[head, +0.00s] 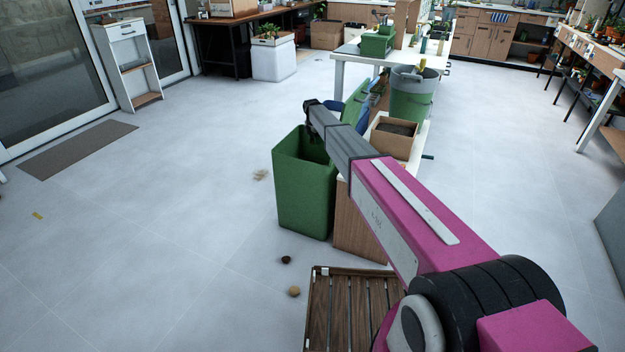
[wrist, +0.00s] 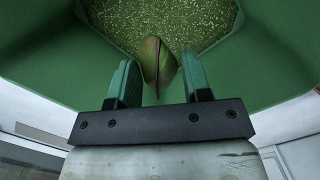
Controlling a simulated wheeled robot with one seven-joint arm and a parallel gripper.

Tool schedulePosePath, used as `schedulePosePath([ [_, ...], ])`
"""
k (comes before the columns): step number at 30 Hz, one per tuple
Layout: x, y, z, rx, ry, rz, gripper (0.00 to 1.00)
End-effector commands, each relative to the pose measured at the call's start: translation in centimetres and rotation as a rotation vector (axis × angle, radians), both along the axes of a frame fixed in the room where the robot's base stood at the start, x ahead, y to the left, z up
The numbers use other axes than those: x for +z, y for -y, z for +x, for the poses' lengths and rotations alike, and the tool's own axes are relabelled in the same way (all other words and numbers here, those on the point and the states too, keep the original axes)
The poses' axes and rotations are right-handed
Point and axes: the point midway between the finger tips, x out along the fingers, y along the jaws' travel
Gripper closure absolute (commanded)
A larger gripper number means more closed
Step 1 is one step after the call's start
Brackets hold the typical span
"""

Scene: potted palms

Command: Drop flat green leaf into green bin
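The green bin (head: 305,190) stands on the floor at the middle of the head view, with its lid tipped back. My gripper (head: 308,110) is at the bin's mouth, pointing down; its fingers are hard to make out there. In the wrist view my gripper (wrist: 160,80) has its two green fingers apart, with the brownish-green leaf (wrist: 158,62) between them. The leaf cannot be seen in the head view.
A low wooden cabinet with a box of soil (head: 395,138) and a grey-green bucket (head: 411,95) stands right of the bin. A slatted wooden pallet (head: 340,315) lies in front. Two small round things (head: 294,291) lie on the floor.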

Motion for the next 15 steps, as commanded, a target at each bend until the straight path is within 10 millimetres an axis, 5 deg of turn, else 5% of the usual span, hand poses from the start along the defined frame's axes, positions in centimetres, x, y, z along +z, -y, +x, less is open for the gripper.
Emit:
schedulePosePath([
  [2,0.01,-0.01,-0.01,0.000,0.000,0.000,0.31],
  [15,0.65,-0.06,-0.08,0.000,0.000,0.000,0.31],
])
